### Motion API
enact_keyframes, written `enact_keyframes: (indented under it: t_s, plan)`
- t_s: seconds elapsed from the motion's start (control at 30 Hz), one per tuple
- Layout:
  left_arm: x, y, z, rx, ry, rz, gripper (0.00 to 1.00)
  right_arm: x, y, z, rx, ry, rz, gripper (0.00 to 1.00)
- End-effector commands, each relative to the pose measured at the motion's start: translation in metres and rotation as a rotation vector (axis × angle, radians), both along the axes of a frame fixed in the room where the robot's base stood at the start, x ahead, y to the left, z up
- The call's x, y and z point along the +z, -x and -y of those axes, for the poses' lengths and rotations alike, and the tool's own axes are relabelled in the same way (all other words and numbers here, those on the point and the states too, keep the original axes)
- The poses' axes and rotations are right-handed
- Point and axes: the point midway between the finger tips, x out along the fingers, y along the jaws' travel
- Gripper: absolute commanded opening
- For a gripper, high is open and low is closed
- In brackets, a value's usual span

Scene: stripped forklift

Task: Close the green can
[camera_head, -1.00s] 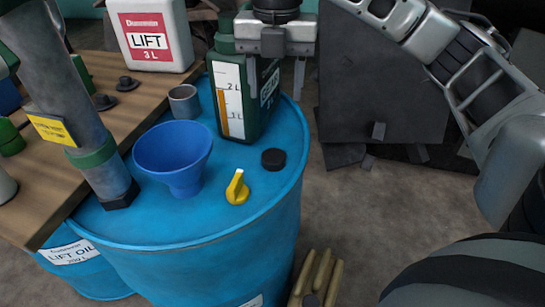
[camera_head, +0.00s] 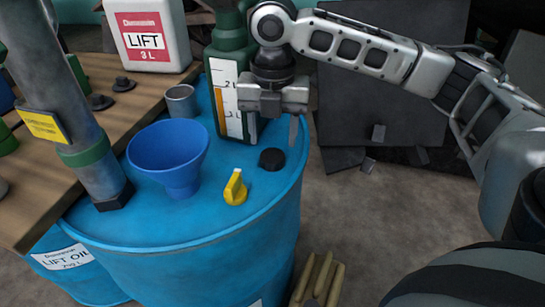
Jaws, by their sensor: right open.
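The green can (camera_head: 230,40) stands upright on the blue barrel (camera_head: 190,265), with a white level scale on its front. Its right side is partly hidden by my right gripper. A black round cap (camera_head: 271,159) lies on the barrel top in front of the can, near the barrel's right rim. My right gripper (camera_head: 270,127) is open and points down, just above and behind the cap, with nothing seen between its fingers. The left gripper is not in view.
A pump pipe (camera_head: 75,110) rises at left. A wooden bench (camera_head: 40,190) holds a white LIFT can (camera_head: 150,38).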

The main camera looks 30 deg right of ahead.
Motion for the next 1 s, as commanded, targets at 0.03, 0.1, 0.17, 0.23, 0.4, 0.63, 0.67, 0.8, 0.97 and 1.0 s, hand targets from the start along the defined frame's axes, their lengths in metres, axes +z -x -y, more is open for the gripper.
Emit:
enact_keyframes:
  t_s: [0.03,0.1,0.17,0.23,0.4,0.63,0.67,0.8,0.97,1.0]
  plan:
    - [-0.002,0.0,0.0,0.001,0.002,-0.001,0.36,-0.01,0.002,0.0,0.0,0.003,-0.005,0.53]
    - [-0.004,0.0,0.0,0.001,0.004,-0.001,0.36,-0.022,0.002,-0.002,0.0,0.003,-0.005,0.53]
    - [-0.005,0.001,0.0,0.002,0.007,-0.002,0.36,-0.031,0.002,-0.002,0.0,0.002,-0.004,0.53]
    - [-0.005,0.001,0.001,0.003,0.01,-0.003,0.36,-0.039,0.002,-0.002,0.0,0.001,-0.003,0.53]
    - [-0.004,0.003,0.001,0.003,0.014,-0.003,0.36,-0.045,0.002,-0.002,0.0,0.002,-0.001,0.53]
    - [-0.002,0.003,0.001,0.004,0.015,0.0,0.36,-0.045,0.002,-0.002,0.0,0.002,-0.001,0.53]
    - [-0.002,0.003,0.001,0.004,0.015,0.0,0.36,-0.045,0.002,-0.002,0.0,0.002,-0.001,0.53]
    - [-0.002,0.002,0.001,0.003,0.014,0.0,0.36,-0.045,0.002,-0.002,0.0,0.002,-0.001,0.27]
    - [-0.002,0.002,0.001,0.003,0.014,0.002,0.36,-0.044,0.002,-0.002,0.0,0.002,-0.001,0.26]
    - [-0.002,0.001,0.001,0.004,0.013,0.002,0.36,-0.044,0.002,-0.002,0.0,0.002,-0.001,0.26]
